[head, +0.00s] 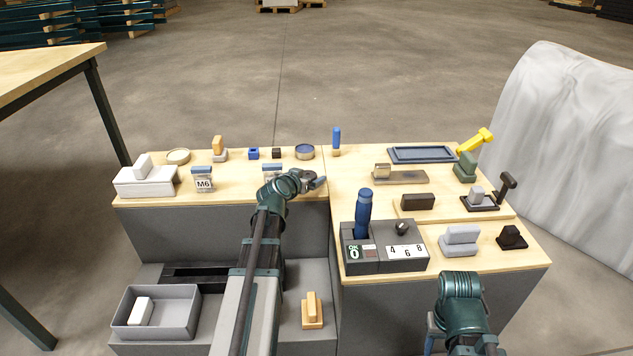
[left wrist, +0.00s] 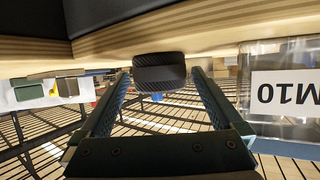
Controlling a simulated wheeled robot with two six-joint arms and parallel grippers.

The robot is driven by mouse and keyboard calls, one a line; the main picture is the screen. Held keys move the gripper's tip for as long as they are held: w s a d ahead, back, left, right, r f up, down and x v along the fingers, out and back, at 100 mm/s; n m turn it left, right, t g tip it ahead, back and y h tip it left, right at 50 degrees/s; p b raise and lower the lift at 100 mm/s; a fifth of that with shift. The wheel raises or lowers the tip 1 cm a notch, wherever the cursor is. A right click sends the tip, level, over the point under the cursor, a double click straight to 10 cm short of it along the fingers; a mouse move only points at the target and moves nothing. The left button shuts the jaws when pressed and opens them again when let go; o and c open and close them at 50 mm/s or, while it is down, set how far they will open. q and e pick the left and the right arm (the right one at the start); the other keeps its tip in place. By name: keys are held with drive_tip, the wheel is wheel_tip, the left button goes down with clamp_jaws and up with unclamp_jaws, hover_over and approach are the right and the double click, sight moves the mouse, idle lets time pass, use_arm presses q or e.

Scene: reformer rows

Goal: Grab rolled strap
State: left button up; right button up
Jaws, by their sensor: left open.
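The left wrist view shows a dark, ribbed rolled piece, which looks like the rolled strap (left wrist: 159,72), against a pale wooden edge. It sits between the two fingertips of my left gripper (left wrist: 160,82), which is open, with the fingers on either side of it. I cannot tell whether they touch it. In the head view my left gripper (head: 316,183) is over the front edge of the left worktop. No rolled strap can be made out for sure there; the gripper may hide it. My right arm enters at the lower right, but its gripper does not show.
A clear bin labelled M10 (left wrist: 285,85) stands close beside the right finger in the left wrist view. The M6 bin (head: 203,180) is to the left. A dark grey box with a blue handle (head: 378,247) stands to the right. A grey tray (head: 155,313) lies below.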

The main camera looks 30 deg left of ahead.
use_arm(q)
drive_tip(key=shift+w+f, duration=0.15)
drive_tip(key=shift+w, duration=0.2)
drive_tip(key=c, duration=1.4)
use_arm(e)
drive_tip(key=shift+w+d+f, duration=0.15)
drive_tip(key=shift+d, duration=0.05)
